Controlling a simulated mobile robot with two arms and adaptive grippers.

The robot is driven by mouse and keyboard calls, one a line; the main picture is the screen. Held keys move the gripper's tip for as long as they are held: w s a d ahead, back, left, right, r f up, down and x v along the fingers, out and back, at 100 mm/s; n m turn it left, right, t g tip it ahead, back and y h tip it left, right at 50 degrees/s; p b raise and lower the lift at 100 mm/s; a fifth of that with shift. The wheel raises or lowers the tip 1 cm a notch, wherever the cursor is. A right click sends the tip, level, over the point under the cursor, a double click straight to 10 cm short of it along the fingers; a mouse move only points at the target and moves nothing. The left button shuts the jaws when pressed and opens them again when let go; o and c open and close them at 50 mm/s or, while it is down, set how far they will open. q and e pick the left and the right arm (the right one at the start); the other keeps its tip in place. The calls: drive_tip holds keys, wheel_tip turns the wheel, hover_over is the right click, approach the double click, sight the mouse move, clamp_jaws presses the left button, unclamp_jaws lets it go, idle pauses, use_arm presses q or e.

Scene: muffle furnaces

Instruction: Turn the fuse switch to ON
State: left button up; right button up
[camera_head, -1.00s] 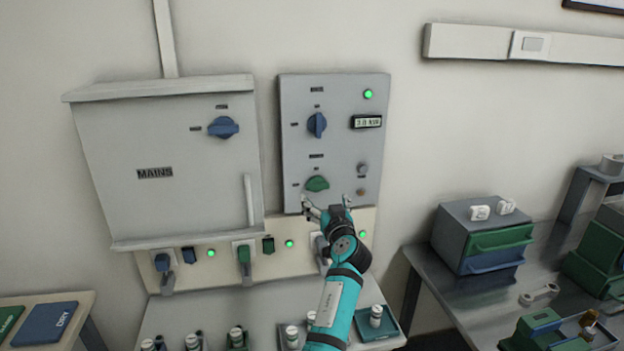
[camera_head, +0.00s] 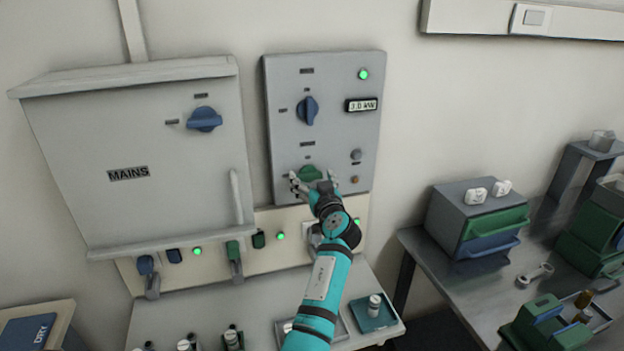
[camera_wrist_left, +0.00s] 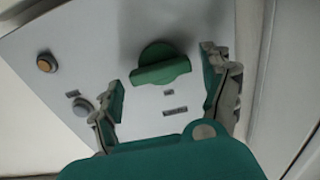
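A grey control panel (camera_head: 340,130) on the wall carries a green rotary knob (camera_head: 310,173) low down and a blue rotary knob (camera_head: 307,110) above it. Their labels are too small to read, so I cannot tell which is the fuse switch. The green knob's bar lies nearly level. My left gripper (camera_head: 314,181) is at the green knob, one finger on either side in the head view. In the left wrist view the left gripper (camera_wrist_left: 163,80) is open, with the green knob (camera_wrist_left: 160,66) between and just beyond its fingertips, apart from both fingers. My right gripper is out of view.
A grey MAINS cabinet (camera_head: 130,160) with its own blue knob (camera_head: 204,119) stands left of the panel. A lit green lamp (camera_head: 364,74) and a display (camera_head: 361,105) are on the panel. Switches line the strip below. A table (camera_head: 450,265) with drawers stands right.

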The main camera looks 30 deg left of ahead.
use_arm(q)
drive_tip(key=c, duration=0.9)
